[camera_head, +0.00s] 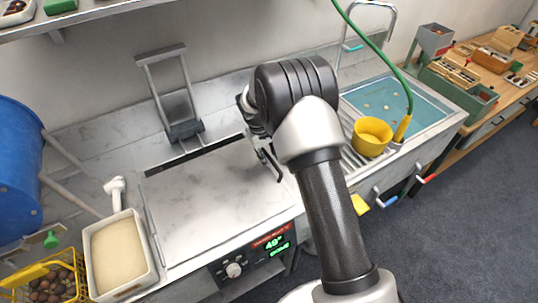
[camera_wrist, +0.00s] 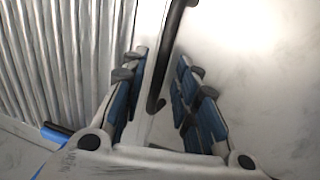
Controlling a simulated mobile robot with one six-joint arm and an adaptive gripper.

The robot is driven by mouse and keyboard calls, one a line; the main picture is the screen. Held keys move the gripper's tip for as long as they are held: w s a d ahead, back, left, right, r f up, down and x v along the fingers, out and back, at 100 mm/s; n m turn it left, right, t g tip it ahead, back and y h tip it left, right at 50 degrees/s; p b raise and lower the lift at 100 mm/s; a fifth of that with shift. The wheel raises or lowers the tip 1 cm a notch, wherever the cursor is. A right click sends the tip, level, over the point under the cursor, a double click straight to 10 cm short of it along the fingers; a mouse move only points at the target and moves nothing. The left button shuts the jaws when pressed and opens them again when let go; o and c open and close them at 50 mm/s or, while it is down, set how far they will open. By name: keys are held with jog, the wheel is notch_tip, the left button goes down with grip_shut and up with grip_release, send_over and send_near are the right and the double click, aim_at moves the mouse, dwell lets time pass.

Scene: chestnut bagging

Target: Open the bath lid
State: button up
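The bath lid (camera_head: 205,200) is a flat brushed-metal plate lying closed on the counter, left of my arm in the head view. In the wrist view its pale metal surface (camera_wrist: 265,60) fills the right side. A black bar handle (camera_wrist: 178,35) runs along its edge there. My gripper (camera_wrist: 160,60) has its two blue-padded fingers apart, one on each side of the handle and lid edge. I see a gap beside the handle; whether a pad touches it is unclear. In the head view my arm hides most of the gripper.
A ribbed metal drainer (camera_wrist: 45,50) lies left of the fingers in the wrist view. In the head view, a yellow cup (camera_head: 371,136) stands by a blue water basin (camera_head: 395,100). A tray of pale grains (camera_head: 149,262) and a control panel (camera_head: 240,268) border the lid.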

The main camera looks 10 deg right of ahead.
grip_shut()
dwell(0.4)
